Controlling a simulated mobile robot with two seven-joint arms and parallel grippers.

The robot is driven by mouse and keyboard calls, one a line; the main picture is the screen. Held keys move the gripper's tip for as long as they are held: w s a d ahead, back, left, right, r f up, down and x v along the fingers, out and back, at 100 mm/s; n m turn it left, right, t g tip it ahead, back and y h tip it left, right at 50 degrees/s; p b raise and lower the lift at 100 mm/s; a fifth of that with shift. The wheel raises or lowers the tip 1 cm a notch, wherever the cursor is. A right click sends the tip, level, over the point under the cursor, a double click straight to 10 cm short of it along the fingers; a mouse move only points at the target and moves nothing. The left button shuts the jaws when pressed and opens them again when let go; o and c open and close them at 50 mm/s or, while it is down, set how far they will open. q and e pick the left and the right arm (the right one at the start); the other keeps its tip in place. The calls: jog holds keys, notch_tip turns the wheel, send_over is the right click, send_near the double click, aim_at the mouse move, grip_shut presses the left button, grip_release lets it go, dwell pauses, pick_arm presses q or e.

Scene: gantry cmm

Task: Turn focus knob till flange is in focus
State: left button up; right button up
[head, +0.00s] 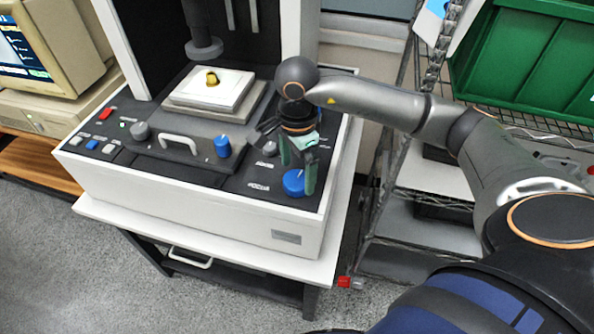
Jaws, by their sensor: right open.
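The blue focus knob (293,184) is at the front right of the machine's dark control panel, beside a small label that appears to read FOCUS. My right gripper (298,176) points down over this knob, its two greenish fingers open. One finger is on the far left side and the other on the right side of the knob; I cannot tell whether they touch it. A small gold flange (212,79) rests on the white stage (190,98) under the dark lens column (204,48). My left gripper is out of view.
A second blue knob (222,147), a white handle (178,141) and a grey knob (140,131) are on the panel. A monitor (40,45) with a partly cut-off screen stands left. A wire rack (408,215) with a green crate (530,60) is right.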

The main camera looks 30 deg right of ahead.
jog(key=shift+f, duration=0.9)
jog(key=shift+c, duration=0.2)
jog(key=c, duration=1.3)
jog(key=shift+m, duration=0.3)
jog(key=shift+m+b, duration=0.8)
jog(key=shift+m, duration=0.4)
jog(key=shift+m+b, duration=0.55)
jog(key=shift+m, duration=1.05)
